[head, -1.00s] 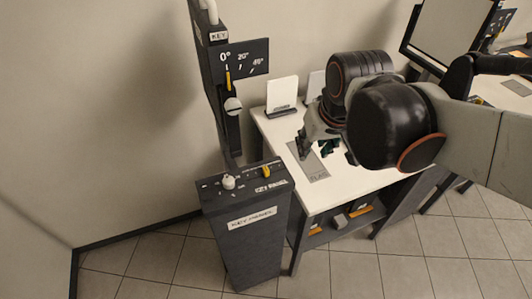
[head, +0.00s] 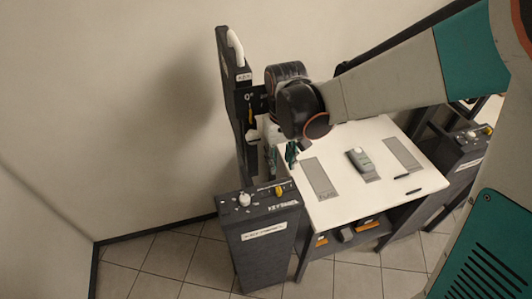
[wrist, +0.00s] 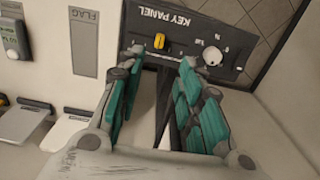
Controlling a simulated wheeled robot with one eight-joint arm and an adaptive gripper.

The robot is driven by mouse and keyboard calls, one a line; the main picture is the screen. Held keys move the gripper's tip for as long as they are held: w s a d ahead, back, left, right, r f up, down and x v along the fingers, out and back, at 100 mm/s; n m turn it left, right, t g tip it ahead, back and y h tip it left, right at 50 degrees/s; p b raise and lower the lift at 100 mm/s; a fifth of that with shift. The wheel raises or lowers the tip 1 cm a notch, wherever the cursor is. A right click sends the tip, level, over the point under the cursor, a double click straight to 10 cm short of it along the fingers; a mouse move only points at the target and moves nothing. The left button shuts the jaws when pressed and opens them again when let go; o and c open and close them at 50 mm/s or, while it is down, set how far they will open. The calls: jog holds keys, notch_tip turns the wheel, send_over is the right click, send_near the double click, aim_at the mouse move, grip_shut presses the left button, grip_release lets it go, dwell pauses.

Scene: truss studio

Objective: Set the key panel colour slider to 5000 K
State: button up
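The key panel (head: 262,236) is a dark pedestal at the left end of the white table, with its label on the front. On its top are a yellow slider tab (head: 279,191) in a slot and a round white knob (head: 245,199). The wrist view shows the yellow slider tab (wrist: 159,41) and white knob (wrist: 212,56) beyond the fingertips. The scale marks are too small to read. My gripper (head: 283,158) is above and behind the panel, apart from the slider. Its teal-padded fingers (wrist: 160,70) are spread, with nothing gripped.
A dark post (head: 230,100) with an angle scale and white handle rises behind the panel. The table (head: 335,205) holds grey marked strips, a grey handheld device (head: 361,160) and dark pens. Another dark panel (head: 463,160) stands at right. Tiled floor in front is clear.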

aim_at(279, 189)
notch_tip(279, 189, down, 13)
jog(key=b, duration=0.8)
jog(key=shift+f+b, duration=0.15)
jog(key=shift+b, duration=0.25)
jog(key=shift+c, duration=0.3)
grip_shut()
